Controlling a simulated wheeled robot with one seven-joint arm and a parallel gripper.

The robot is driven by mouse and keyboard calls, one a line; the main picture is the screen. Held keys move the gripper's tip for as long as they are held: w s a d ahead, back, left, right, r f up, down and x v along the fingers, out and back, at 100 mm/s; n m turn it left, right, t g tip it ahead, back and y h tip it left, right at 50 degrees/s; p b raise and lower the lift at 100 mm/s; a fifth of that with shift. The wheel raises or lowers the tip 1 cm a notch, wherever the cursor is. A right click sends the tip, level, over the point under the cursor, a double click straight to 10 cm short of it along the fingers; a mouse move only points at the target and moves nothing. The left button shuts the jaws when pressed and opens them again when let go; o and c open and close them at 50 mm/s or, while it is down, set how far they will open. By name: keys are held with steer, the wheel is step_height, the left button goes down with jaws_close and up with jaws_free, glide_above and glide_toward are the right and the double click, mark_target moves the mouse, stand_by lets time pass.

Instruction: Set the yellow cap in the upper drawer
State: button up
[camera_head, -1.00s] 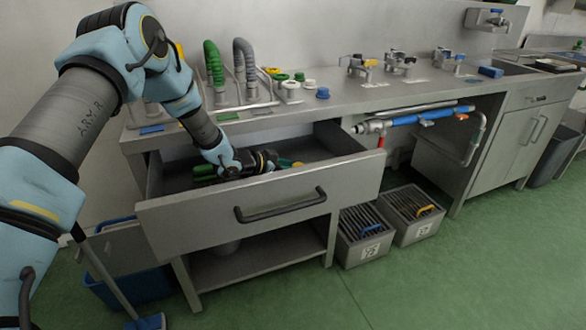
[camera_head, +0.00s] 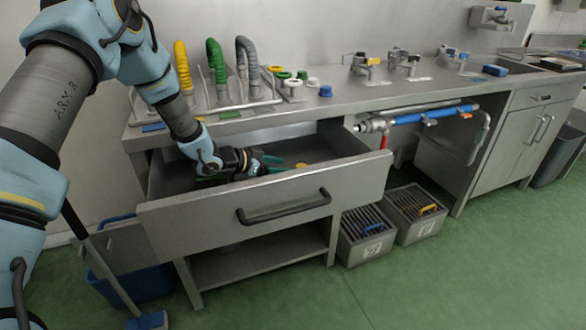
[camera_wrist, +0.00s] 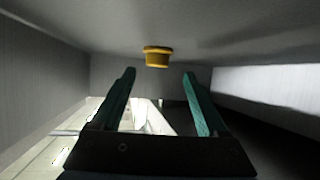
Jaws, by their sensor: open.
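The yellow cap (camera_head: 301,166) rests inside the open upper drawer (camera_head: 343,187), just beyond my fingertips in the head view. In the wrist view the cap (camera_wrist: 158,57) stands against the drawer's grey surface, ahead of the gap between the fingers and clear of both. My gripper (camera_head: 274,164) reaches into the drawer from the left, low behind its front panel. In the wrist view its two green fingers (camera_wrist: 159,73) are spread apart with nothing between them. The front panel hides part of the drawer floor and the lower side of the gripper.
The worktop holds a rack with yellow, green and grey hoses (camera_head: 214,65), loose caps including a blue one (camera_head: 325,91), and several taps (camera_head: 363,63). Two grey crates (camera_head: 366,236) stand on the floor at right of the drawer. The drawer handle (camera_head: 284,208) juts forward.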

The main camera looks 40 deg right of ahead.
steer(key=v, duration=0.6)
steer(key=shift+w+r, duration=0.1)
steer(key=shift+r, duration=0.1)
